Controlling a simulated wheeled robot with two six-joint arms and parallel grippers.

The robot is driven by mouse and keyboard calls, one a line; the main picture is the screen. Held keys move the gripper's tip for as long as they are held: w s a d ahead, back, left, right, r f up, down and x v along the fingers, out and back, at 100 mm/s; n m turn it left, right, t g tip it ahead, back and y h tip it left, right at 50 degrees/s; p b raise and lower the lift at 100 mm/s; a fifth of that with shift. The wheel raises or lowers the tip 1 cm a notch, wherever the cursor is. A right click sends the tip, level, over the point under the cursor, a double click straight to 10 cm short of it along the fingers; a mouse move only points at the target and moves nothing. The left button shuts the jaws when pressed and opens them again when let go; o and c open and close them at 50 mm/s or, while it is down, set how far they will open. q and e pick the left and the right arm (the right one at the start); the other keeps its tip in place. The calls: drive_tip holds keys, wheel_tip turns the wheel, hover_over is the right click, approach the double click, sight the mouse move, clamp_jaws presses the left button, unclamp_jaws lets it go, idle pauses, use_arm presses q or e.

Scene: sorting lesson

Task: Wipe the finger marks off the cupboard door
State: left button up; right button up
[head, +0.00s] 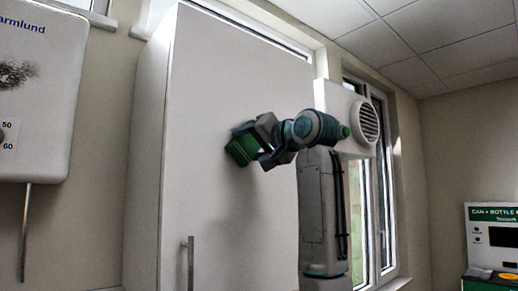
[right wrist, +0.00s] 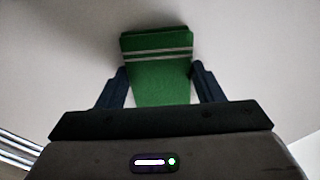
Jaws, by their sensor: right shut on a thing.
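The white cupboard door (head: 215,95) fills the middle of the head view, with an upright bar handle (head: 188,262) low on its left side. I can make out no clear finger marks on the part that shows. My right gripper (head: 254,141) is at the door's middle height. It is shut on a green cloth (head: 240,148), which seems to be against the door face. In the right wrist view the green cloth (right wrist: 158,80) has pale stripes and sits between the two dark fingers, with the door (right wrist: 250,45) behind it. My left gripper is not in view.
A white wall heater (head: 40,90) with a pipe below hangs at the left. A white fan unit (head: 366,122) sits by the window at the right. A can and bottle machine (head: 492,240) stands at the far right.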

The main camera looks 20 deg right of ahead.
sight(233, 143)
drive_tip(key=shift+s+a+b, duration=0.15)
drive_tip(key=shift+s+a, duration=0.1)
drive_tip(key=shift+a, duration=0.45)
drive_tip(key=shift+s+a+b, duration=0.2)
drive_tip(key=shift+s+a, duration=0.05)
drive_tip(key=shift+a, duration=0.45)
drive_tip(key=shift+s+a+b, duration=0.15)
drive_tip(key=shift+s+a, duration=0.1)
drive_tip(key=shift+a, duration=0.45)
drive_tip(key=shift+r+p, duration=0.3)
drive_tip(key=shift+r, duration=0.1)
drive_tip(key=shift+d+r+p, duration=0.15)
drive_tip(key=shift+r+p, duration=0.55)
drive_tip(key=shift+r, duration=0.25)
drive_tip(key=shift+w+d, duration=1.35)
drive_tip(key=shift+d, duration=2.15)
drive_tip(key=shift+s+a+b, duration=0.35)
drive_tip(key=shift+s+a, duration=0.1)
drive_tip(key=shift+a, duration=0.8)
drive_tip(key=shift+s+a+b, duration=0.35)
drive_tip(key=shift+s+a, duration=0.1)
drive_tip(key=shift+a, duration=0.75)
drive_tip(key=shift+s+a+b, duration=0.35)
drive_tip(key=shift+s+a, duration=0.1)
drive_tip(key=shift+a, duration=0.8)
drive_tip(key=shift+d, duration=0.1)
